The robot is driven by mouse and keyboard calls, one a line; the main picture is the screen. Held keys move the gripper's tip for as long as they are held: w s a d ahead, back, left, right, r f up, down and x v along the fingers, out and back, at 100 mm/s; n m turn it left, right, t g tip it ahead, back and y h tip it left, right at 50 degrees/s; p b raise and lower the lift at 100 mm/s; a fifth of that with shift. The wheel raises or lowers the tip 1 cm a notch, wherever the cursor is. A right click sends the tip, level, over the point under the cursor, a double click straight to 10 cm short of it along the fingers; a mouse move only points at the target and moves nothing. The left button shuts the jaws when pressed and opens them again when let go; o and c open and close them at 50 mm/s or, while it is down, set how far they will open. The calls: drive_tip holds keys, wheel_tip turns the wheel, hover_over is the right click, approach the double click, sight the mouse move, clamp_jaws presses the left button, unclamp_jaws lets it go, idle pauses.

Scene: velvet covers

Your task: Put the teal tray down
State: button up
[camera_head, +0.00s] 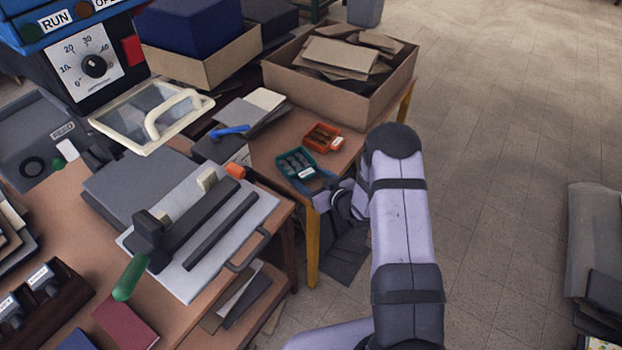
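The teal tray (284,170) is a small open box with several dark grey pieces in it. It shows near the front right edge of the wooden table, left of the orange-red tray. My gripper (316,180) is at the tray's near right corner, with its fingers very close to or touching the tray wall. The fingers are small and partly hidden, so I cannot tell whether they are shut on it. I also cannot tell whether the tray rests on the table or is slightly above it.
An orange-red tray (323,138) stands just right of the teal one. A large cardboard box (340,105) of brown sheets stands behind. A grey plate press (200,235) with a black bar and green handle is at the front left. Open floor (490,150) lies right.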

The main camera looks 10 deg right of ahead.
drive_tip(key=shift+r, duration=0.1)
drive_tip(key=shift+r, duration=0.15)
drive_tip(key=shift+s+d, duration=0.15)
drive_tip(key=shift+s, duration=0.15)
drive_tip(key=v, duration=1.1)
drive_tip(key=shift+r+b, duration=0.15)
drive_tip(key=shift+b, duration=0.2)
drive_tip(key=shift+d, duration=0.1)
